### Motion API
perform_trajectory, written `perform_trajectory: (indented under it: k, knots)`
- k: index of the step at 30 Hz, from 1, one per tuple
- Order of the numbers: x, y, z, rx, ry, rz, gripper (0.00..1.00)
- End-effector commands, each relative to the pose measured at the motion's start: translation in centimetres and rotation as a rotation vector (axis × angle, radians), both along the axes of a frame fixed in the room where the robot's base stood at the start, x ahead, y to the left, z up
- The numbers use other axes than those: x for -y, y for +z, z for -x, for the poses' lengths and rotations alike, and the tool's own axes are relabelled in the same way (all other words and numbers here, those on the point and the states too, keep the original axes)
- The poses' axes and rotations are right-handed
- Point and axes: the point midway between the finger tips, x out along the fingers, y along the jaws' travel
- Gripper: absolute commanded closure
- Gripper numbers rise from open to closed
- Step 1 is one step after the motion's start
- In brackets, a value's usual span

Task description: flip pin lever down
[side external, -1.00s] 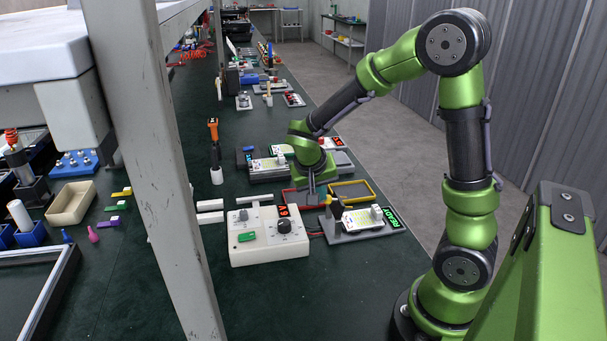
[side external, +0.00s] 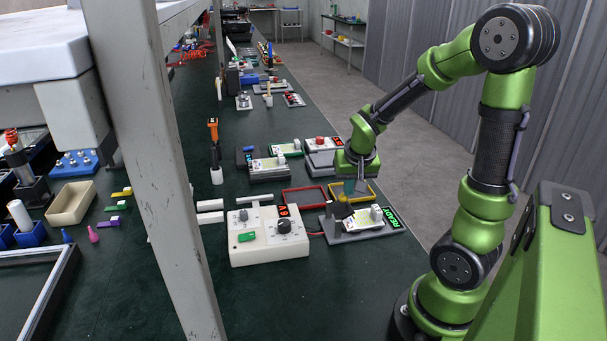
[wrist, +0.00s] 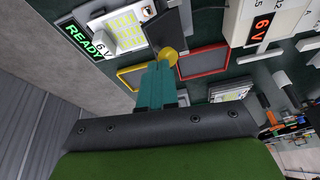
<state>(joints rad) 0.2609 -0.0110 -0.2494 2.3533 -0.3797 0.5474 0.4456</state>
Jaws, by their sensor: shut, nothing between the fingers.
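The grey test fixture (side external: 352,237) stands on the bench with a white board (side external: 362,220) and a green READY display (side external: 391,218). Its dark lever with a yellow knob (side external: 343,209) stands at the fixture's left end. In the wrist view the yellow knob (wrist: 168,56) shows just beyond my fingertips, by the dark lever and the board (wrist: 126,27). My gripper (side external: 349,190) points down just above and behind the knob, its teal fingers (wrist: 158,72) together and empty. I cannot tell whether the fingertips touch the knob.
A red frame (side external: 303,197) and a yellow frame (side external: 368,192) lie flat behind the fixture. A white supply box (side external: 268,250) reading "6 V" stands to its left. More fixtures (side external: 268,168) stand farther back. The bench front is clear.

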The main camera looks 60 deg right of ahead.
Motion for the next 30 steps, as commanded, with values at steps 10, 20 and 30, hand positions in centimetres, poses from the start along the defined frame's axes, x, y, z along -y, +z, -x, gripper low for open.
perform_trajectory:
  k: [10, 20, 30]
  knots:
    - [1.0, -0.7, 1.0, 0.0, 0.0, 0.0, 1.0]
    - [1.0, 0.1, 0.9, 0.003, 0.002, 0.001, 1.0]
    - [1.0, 1.0, 1.0, 0.0, 0.001, 0.0, 1.0]
